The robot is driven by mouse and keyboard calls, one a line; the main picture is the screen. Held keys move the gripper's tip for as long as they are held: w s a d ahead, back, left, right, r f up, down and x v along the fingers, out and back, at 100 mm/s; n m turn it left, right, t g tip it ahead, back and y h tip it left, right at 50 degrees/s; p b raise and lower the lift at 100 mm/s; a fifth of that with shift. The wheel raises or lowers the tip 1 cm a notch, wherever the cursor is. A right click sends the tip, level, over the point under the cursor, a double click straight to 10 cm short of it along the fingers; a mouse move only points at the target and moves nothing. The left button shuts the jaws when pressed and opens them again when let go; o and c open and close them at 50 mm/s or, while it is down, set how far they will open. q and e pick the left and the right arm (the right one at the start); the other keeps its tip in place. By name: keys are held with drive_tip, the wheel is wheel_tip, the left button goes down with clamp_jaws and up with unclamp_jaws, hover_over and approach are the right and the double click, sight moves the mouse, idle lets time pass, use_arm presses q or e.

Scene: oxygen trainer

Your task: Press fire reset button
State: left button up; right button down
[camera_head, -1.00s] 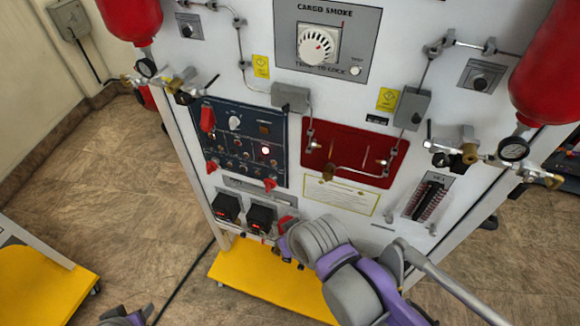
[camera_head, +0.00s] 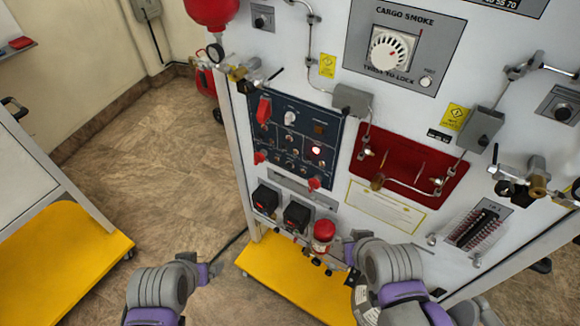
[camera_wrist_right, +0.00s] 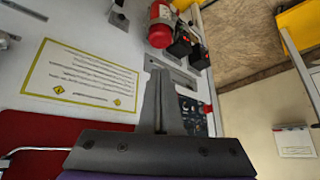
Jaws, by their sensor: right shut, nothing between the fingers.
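A dark blue control panel (camera_head: 296,138) on the white trainer board carries small knobs, switches, red guards and a lit button (camera_head: 316,150). Its labels are too small to read, so I cannot tell which control is the fire reset button. My right gripper (camera_head: 350,256) is low on the board, right of a red-topped cylinder (camera_head: 323,232) and below the blue panel. In the right wrist view, my right gripper (camera_wrist_right: 161,78) is shut and empty; the blue panel (camera_wrist_right: 190,112) is partly hidden behind its fingers. My left arm shows at lower left, without clear jaws.
Two black boxes (camera_head: 297,216) sit left of the red-topped cylinder. A red plate with pipes (camera_head: 405,160) and a yellow-bordered placard (camera_head: 385,208) are right of the blue panel. A yellow base (camera_head: 290,275) juts out below.

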sight(289, 166)
use_arm(q)
drive_tip(key=shift+o, duration=0.3)
drive_tip(key=s+f+b, duration=0.4)
drive_tip(key=f+b, duration=0.2)
drive_tip(key=f, duration=0.4)
drive_tip(key=shift+g+b, duration=0.35)
drive_tip(key=shift+g, duration=0.05)
wheel_tip(289, 166, down, 6)
drive_tip(key=b, duration=0.6)
drive_tip(key=shift+s+f, duration=0.15)
drive_tip(key=shift+s, duration=0.2)
use_arm(e)
drive_tip(key=w+a+f+m+t+y, duration=0.1)
drive_tip(key=w+a+f+m+t, duration=0.2)
drive_tip(key=w+a, duration=0.6)
drive_tip(key=w+a+f+m+t+y, duration=0.1)
drive_tip(key=w+a+f+m+t, duration=0.2)
drive_tip(key=w+a+m+t, duration=0.4)
drive_tip(key=w+a+t, duration=0.2)
drive_tip(key=t, duration=0.1)
drive_tip(key=shift+a, duration=0.3)
use_arm(q)
drive_tip(key=shift+r+p, duration=0.7)
drive_tip(key=shift+p, duration=0.05)
use_arm(e)
drive_tip(key=w+d, duration=0.5)
drive_tip(key=w, duration=0.2)
drive_tip(key=shift+d, duration=0.15)
